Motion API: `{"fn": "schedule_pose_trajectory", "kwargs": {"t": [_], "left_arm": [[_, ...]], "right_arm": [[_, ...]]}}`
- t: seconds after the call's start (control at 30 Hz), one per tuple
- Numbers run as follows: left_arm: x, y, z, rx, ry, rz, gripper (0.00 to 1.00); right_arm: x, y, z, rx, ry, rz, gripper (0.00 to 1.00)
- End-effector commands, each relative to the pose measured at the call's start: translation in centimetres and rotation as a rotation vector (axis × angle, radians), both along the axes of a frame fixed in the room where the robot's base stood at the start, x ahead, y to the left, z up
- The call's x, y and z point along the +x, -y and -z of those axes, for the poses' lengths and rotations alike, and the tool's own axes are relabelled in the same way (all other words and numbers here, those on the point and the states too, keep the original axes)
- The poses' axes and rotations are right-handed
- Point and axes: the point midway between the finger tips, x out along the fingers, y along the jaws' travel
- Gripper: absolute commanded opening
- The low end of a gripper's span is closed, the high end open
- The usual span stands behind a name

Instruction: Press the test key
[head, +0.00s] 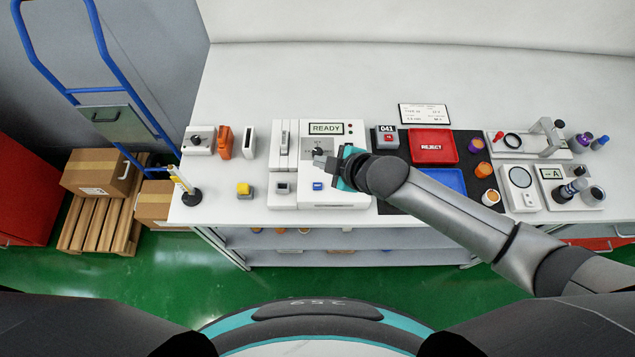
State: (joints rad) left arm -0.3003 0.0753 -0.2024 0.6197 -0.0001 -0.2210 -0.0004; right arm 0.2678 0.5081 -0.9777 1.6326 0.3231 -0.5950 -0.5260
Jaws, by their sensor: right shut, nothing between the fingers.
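A white machine (344,190) with a display reading READY (326,128) stands on the white bench. A small blue key (318,186) sits on its lower front; its label is too small to read, so I cannot tell for sure that it is the test key. My right gripper (322,161) is shut and empty. It is over the machine, just above the blue key in the picture and apart from it. It covers part of the machine's middle. My left gripper is not in view.
A red REJECT tray (411,147), a blue tray (458,178) and a counter box (386,139) are to the right. The bench behind is clear.

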Motion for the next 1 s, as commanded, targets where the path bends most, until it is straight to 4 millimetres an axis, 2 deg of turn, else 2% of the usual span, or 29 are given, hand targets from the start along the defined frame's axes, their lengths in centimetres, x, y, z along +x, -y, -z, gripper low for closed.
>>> {"fn": "schedule_pose_trajectory", "kwargs": {"t": [0.27,0.8,1.0], "left_arm": [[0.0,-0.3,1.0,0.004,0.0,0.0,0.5],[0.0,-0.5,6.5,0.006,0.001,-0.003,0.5],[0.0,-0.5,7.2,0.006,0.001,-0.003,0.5]], "right_arm": [[0.0,0.0,1.4,0.001,-0.001,0.001,0.0],[0.0,0.0,7.7,0.001,-0.001,0.001,0.0],[0.0,0.0,8.8,0.001,0.0,0.001,0.0]]}}
